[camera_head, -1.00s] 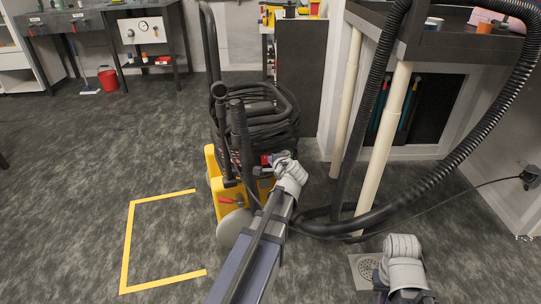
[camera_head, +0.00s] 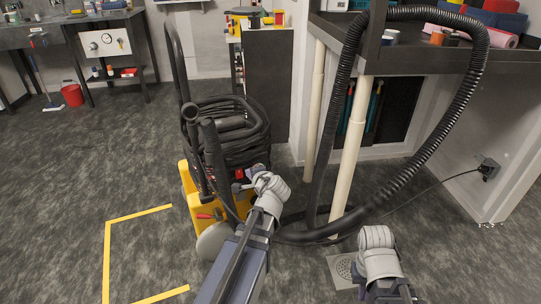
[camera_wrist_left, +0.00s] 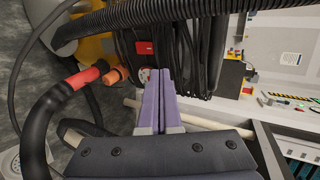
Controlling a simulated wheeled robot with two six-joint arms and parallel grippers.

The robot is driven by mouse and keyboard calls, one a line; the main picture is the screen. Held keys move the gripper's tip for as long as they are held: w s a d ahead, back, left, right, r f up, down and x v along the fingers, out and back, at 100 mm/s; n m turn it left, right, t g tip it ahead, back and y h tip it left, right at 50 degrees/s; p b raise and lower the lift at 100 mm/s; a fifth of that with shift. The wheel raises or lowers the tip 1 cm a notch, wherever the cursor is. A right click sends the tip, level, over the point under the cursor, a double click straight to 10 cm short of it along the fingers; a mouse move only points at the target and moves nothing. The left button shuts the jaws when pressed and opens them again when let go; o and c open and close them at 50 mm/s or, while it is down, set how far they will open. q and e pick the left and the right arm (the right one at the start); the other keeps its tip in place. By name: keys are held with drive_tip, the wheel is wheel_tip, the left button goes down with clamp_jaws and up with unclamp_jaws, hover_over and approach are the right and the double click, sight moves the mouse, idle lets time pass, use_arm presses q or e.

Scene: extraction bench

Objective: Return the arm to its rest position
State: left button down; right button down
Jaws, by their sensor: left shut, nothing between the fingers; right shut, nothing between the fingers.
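My left arm (camera_head: 240,262) reaches up from the bottom of the head view. Its gripper (camera_head: 259,170) is just in front of the yellow cart (camera_head: 190,184), in picture terms; contact cannot be told. In the left wrist view the purple fingers (camera_wrist_left: 160,98) lie together, shut and empty, with dark hoses behind them. My right arm's pale wrist (camera_head: 377,242) is at the lower right of the head view. Its gripper (camera_head: 358,275) shows only as a small dark purple part, shut with nothing seen in it, over the floor by the drain.
A black ribbed hose (camera_head: 462,115) loops from the bench (camera_head: 420,53) to the floor, right of my left gripper. Pale posts (camera_head: 348,145) stand beneath the bench. A floor drain (camera_head: 338,272) lies between my arms. Yellow tape (camera_head: 107,260) marks open floor at left.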

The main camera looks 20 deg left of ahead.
use_arm(q)
drive_tip(key=s+d+f+n+g+h, duration=0.1)
drive_tip(key=s+d+f+g+h, duration=0.25)
drive_tip(key=s+d, duration=0.45)
drive_tip(key=s+d+f+n+g+h, duration=0.2)
drive_tip(key=s+d+f, duration=0.2)
drive_tip(key=d, duration=0.8)
drive_tip(key=s+d+f+n+g+h, duration=0.1)
drive_tip(key=s+d+f+g+h, duration=0.2)
drive_tip(key=s+d, duration=0.55)
wheel_tip(320, 180, up, 34)
drive_tip(key=w+d+p, duration=0.1)
drive_tip(key=d+p, duration=0.1)
drive_tip(key=p, duration=3.3)
drive_tip(key=shift+f+n, duration=0.25)
drive_tip(key=shift+n, duration=0.05)
